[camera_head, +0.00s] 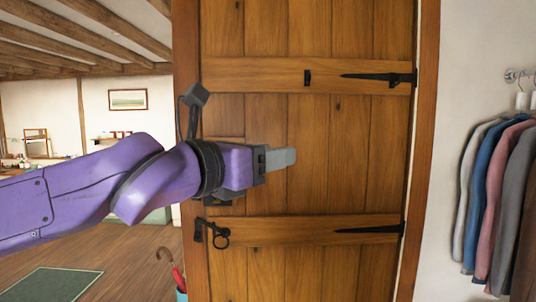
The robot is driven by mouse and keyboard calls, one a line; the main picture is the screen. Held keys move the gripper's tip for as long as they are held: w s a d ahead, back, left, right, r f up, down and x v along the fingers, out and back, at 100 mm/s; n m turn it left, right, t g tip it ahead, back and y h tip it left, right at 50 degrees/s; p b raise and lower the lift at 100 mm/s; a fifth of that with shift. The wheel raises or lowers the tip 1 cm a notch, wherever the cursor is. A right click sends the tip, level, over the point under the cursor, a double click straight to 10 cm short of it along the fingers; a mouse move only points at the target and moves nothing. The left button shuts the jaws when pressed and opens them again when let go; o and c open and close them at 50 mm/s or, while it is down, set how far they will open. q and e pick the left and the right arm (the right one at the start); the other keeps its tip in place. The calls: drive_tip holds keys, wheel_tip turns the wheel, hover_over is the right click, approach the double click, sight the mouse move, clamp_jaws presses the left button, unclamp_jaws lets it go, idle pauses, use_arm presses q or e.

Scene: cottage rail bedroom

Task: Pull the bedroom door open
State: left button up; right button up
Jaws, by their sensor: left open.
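The bedroom door (305,120) is made of upright wooden planks with two cross boards and fills the middle of the head view. It appears to sit in its frame, with black strap hinges on its right side. My left gripper (282,158) is in front of the door, above and right of the ring, and points right. It is open and holds nothing; its fingers overlap side-on. Whether it touches the door cannot be told. My right gripper is out of view.
Wooden frame posts stand left (186,80) and right (424,130) of the door. Coats (492,190) hang on the right wall. An umbrella (172,268) stands in a holder at bottom left. A green rug (52,284) lies on the open floor at left.

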use_arm(q)
drive_tip(key=shift+s, duration=0.2)
drive_tip(key=shift+c, duration=1.2)
drive_tip(key=shift+w, duration=0.25)
drive_tip(key=c, duration=0.5)
drive_tip(key=shift+w+f, duration=0.35)
drive_tip(key=shift+w, duration=0.5)
clamp_jaws()
drive_tip(key=shift+s+r, duration=0.1)
drive_tip(key=shift+s, duration=0.2)
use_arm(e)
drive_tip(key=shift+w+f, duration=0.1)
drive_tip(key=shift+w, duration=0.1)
use_arm(q)
drive_tip(key=shift+s, duration=0.2)
drive_tip(key=shift+w, duration=0.15)
unclamp_jaws()
